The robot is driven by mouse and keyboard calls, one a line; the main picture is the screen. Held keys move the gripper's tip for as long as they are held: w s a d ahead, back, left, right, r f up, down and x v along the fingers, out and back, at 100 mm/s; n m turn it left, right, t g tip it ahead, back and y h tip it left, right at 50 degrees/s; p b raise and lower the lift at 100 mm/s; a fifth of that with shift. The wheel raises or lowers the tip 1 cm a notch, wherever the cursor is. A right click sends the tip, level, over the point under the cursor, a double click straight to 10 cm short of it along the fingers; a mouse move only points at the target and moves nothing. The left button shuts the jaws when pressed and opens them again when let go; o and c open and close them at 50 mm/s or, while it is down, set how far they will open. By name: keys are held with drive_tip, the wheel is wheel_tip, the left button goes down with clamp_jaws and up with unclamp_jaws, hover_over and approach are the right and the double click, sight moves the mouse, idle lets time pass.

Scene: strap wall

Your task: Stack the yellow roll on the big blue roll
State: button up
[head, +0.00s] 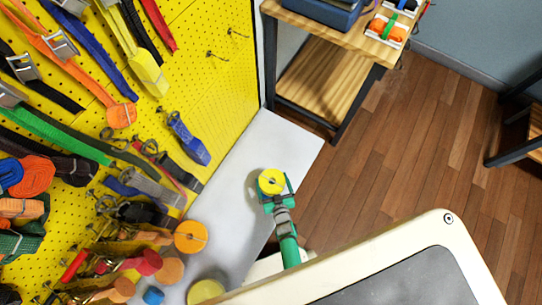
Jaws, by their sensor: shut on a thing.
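My green gripper (275,190) is shut on a yellow roll (271,181). The roll shows its round face with a small dark center. It appears over the pale grey surface (260,145), with a shadow to its left; its height above that surface is unclear. A blue roll (153,297) is partly visible at the bottom left, among other rolls. I cannot tell whether it is the big blue roll. Another blue rolled strap (11,174) shows at the left edge. A second, duller yellow roll (206,292) is partly cut off at the bottom edge.
A yellow pegboard (215,90) with several hanging straps stands left. Orange rolls (191,236) and a red roll (148,262) lie near its lower end. A wooden shelf (325,85) holds a blue box (322,12) and a tray. The grey surface around the gripper is mostly clear.

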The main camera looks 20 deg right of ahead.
sight(271, 183)
drive_tip(key=shift+w+f, duration=0.8)
drive_tip(key=shift+f, duration=1.55)
drive_tip(key=o, duration=1)
drive_tip(key=shift+f, duration=0.15)
drive_tip(key=shift+s, duration=0.1)
drive_tip(key=v, duration=1.1)
drive_tip(key=s+a+r, duration=0.3)
drive_tip(key=r, duration=1.1)
drive_tip(key=s+a+r+n+t+y, duration=0.1)
drive_tip(key=s+a+r, duration=0.3)
drive_tip(key=r, duration=1.1)
drive_tip(key=s+a+r+t, duration=0.1)
drive_tip(key=s+a+r, duration=0.2)
drive_tip(key=r, duration=1.2)
drive_tip(key=shift+s+a+y, duration=0.25)
drive_tip(key=shift+a+y, duration=0.05)
drive_tip(key=shift+a, duration=0.4)
